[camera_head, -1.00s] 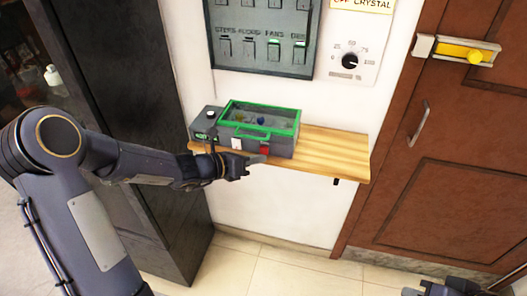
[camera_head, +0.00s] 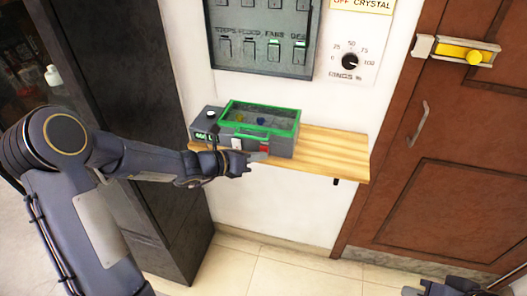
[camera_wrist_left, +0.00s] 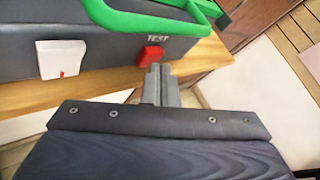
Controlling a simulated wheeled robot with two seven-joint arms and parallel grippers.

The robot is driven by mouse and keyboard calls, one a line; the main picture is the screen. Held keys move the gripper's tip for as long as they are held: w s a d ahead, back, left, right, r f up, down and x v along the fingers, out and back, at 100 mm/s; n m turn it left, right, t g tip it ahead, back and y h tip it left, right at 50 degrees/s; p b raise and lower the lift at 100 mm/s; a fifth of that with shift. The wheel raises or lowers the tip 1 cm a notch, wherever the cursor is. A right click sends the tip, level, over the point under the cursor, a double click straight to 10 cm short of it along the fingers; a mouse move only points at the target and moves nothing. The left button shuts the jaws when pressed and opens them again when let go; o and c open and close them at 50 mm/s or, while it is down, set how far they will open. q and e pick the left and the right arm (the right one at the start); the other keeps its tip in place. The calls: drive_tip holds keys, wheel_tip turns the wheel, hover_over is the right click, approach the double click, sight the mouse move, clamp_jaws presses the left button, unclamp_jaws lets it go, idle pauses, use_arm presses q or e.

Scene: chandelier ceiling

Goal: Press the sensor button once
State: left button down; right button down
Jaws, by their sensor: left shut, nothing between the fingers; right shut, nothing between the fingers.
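A grey box with a green-framed clear lid (camera_head: 285,112) sits on a wooden shelf. Its front has a red button (camera_wrist_left: 151,55) under the word TEST and a white part with a small red mark (camera_wrist_left: 62,58). The red button also shows in the head view (camera_head: 265,149). A round white knob or button (camera_head: 210,114) is on the box's left section, above a green display (camera_head: 205,136). My left gripper (camera_wrist_left: 161,70) is shut and empty, its tips just below and beside the red button; contact cannot be told. My right gripper (camera_head: 425,288) is shut, low at the right.
The wooden shelf (camera_head: 335,150) has free room to the right of the box. A switch panel (camera_head: 262,40) and a dial (camera_head: 349,61) are on the wall above. A brown door (camera_head: 450,120) with a yellow latch is at right, a dark cabinet at left.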

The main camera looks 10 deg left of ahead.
use_arm(q)
drive_tip(key=shift+w, duration=0.25)
drive_tip(key=shift+s, duration=0.15)
idle(0.4)
drive_tip(key=shift+s, duration=0.75)
drive_tip(key=s+b, duration=0.1)
drive_tip(key=s, duration=0.4)
drive_tip(key=shift+a+b, duration=0.1)
drive_tip(key=shift+b, duration=0.2)
idle(0.4)
